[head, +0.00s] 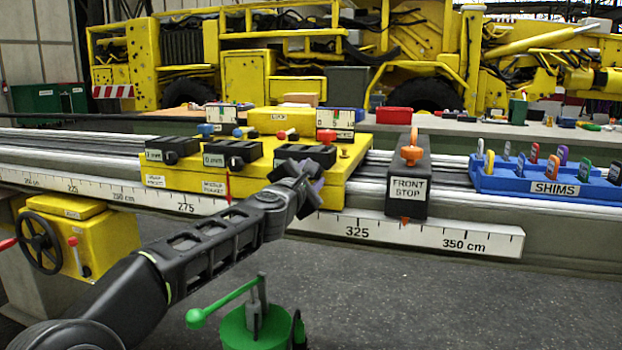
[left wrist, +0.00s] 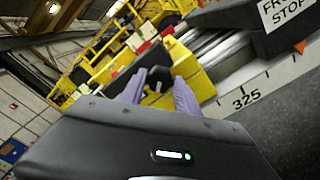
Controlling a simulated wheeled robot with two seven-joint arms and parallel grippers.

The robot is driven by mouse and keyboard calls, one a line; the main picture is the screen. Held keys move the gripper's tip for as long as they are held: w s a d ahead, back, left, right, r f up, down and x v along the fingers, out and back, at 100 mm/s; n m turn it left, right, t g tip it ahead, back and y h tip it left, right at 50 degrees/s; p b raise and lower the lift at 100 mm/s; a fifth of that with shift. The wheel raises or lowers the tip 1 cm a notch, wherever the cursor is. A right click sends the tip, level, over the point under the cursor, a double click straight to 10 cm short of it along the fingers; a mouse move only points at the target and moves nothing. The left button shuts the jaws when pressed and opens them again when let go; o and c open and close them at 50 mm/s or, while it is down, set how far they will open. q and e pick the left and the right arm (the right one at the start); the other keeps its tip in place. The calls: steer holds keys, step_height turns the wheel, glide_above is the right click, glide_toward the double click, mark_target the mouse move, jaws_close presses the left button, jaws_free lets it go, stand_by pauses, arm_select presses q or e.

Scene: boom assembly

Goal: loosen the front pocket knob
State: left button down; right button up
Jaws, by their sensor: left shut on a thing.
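The yellow carriage (head: 352,165) sits on the rail and bears black pocket blocks in a row. The front pocket block (head: 306,152) is the rightmost, partly hidden behind my left gripper (head: 308,187). In the left wrist view, the black front pocket knob (left wrist: 158,78) stands between the two purple fingers of my left gripper (left wrist: 158,97). The fingers are shut on the knob. In the head view the knob is hidden by the gripper. My right gripper is in neither view.
The dark front stop (head: 408,185) with an orange knob stands right of the carriage. A blue shims tray (head: 545,187) lies farther right. A measuring scale (head: 455,238) runs along the rail front. A green device with a lever (head: 250,328) stands below my left arm.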

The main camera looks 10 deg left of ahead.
arm_select(q)
steer(key=n+b, duration=0.1)
steer(key=n, duration=0.4)
steer(key=shift+f, duration=0.1)
stand_by(0.3)
steer(key=c, duration=0.9)
jaws_free()
steer(key=shift+s, duration=0.15)
steer(key=s+b, duration=0.2)
steer(key=s, duration=0.5)
steer(key=shift+s+a, duration=0.25)
